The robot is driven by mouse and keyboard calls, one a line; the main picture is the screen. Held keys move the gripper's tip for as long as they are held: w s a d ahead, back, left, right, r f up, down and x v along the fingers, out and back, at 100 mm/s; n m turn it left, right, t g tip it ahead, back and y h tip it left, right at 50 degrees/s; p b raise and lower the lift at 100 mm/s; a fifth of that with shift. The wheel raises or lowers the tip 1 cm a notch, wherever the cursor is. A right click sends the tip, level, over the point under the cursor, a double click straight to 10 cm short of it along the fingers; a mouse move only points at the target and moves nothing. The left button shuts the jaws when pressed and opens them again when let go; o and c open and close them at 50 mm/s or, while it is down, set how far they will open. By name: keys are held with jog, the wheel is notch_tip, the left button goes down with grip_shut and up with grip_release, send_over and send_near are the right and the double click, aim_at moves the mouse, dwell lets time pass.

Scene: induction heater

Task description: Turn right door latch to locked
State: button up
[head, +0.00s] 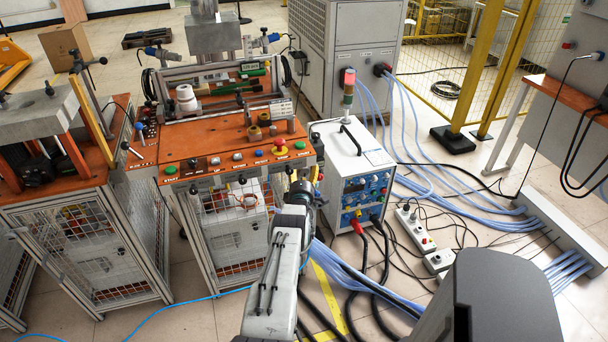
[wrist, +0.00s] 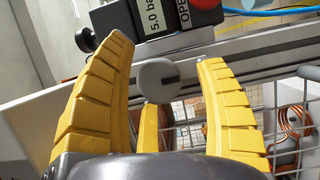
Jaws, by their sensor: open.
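In the wrist view a round grey latch knob (wrist: 157,80) with a small slot sits on the metal frame of the mesh door. My gripper (wrist: 166,56) has its yellow fingers spread wide, one on each side of the knob, with a third finger below it. I see no clear contact with the knob. In the head view the orange-topped machine (head: 209,143) has mesh doors (head: 235,221) below its button panel. My arm reaches to the right end of its front and hides the latch there.
In the wrist view a pressure display (wrist: 160,17), a red button (wrist: 206,4) and a dark knob (wrist: 80,40) lie above the fingers. Door mesh (wrist: 292,118) is close on the right, with a copper coil behind. A white power unit (head: 352,155) and loose cables stand right of my arm.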

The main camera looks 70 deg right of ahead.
jog(key=shift+d, duration=0.25)
dwell(0.3)
